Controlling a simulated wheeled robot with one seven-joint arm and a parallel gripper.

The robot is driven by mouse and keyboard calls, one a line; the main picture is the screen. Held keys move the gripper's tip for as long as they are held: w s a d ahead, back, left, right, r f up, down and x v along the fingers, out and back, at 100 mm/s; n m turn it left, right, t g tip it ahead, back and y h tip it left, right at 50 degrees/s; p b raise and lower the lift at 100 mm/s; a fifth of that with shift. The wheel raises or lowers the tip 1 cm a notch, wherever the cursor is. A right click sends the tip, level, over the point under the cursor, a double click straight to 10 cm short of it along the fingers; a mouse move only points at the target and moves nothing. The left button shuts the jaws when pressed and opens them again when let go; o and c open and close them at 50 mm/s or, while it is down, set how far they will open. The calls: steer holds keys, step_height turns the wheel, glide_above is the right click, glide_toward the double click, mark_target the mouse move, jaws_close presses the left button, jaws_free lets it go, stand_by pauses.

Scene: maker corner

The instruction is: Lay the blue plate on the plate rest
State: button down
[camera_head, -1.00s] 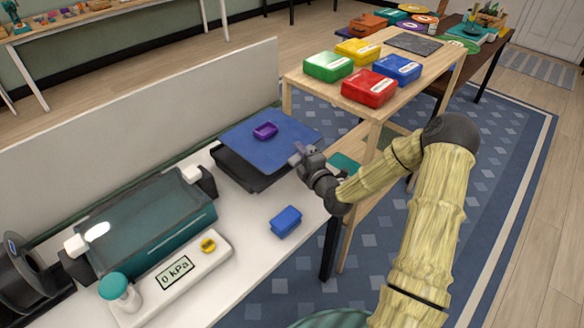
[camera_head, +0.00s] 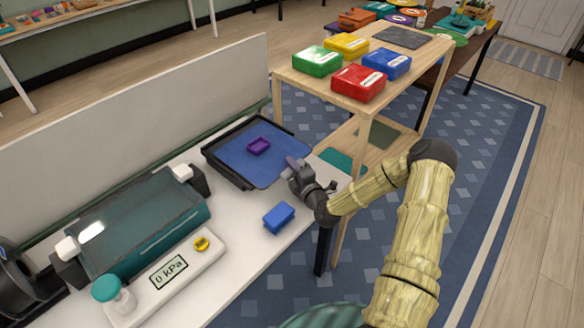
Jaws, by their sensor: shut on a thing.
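The blue plate (camera_head: 250,168) is a flat blue sheet with a small purple open box (camera_head: 259,146) on it. It lies nearly level within the dark rim of the black plate rest (camera_head: 213,153) on the white bench. The rest's rim shows at the back and left; whether the plate touches it all round I cannot tell. My gripper (camera_head: 291,165) is at the plate's right edge, shut on it. The fingertips are small and partly hidden.
A blue block (camera_head: 279,217) lies on the bench (camera_head: 245,237) in front of my gripper. A wooden cart (camera_head: 334,92) with coloured boxes stands behind; a grey panel (camera_head: 130,120) backs the bench.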

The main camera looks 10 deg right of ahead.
steer(key=shift+f, duration=0.15)
steer(key=shift+f, duration=0.15)
steer(key=c, duration=1.3)
jaws_free()
steer(key=shift+r, duration=0.25)
steer(key=b+v, duration=0.1)
steer(key=v, duration=1.1)
steer(key=shift+s, duration=0.15)
